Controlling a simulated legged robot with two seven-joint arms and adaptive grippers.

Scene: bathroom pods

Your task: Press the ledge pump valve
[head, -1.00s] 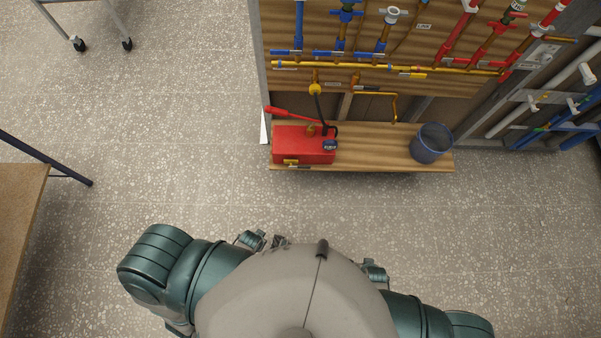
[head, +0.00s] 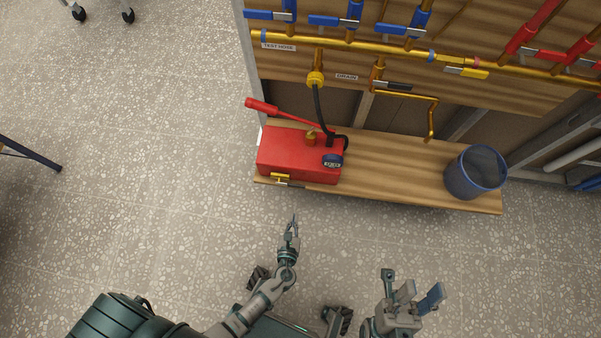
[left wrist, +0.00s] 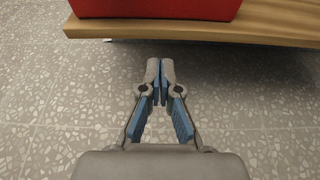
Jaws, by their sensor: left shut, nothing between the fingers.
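The red pump (head: 298,157) sits on the left part of the wooden ledge (head: 390,165). Its valve (head: 281,179) has a small yellow handle low on the pump's front, by the ledge's front edge. My left gripper (head: 293,220) is shut and empty, in front of the ledge and apart from the valve. In the left wrist view its fingertips (left wrist: 161,64) meet, with the pump's red side (left wrist: 155,8) beyond; the valve does not show there. My right gripper (head: 421,292) is open and empty, in front of the ledge to the right.
A blue bucket (head: 475,172) stands at the ledge's right end. A black hose (head: 320,110) runs from the pump up to the yellow pipe (head: 350,45). A red pump lever (head: 262,106) sticks out to the left. The speckled floor in front of the ledge is clear.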

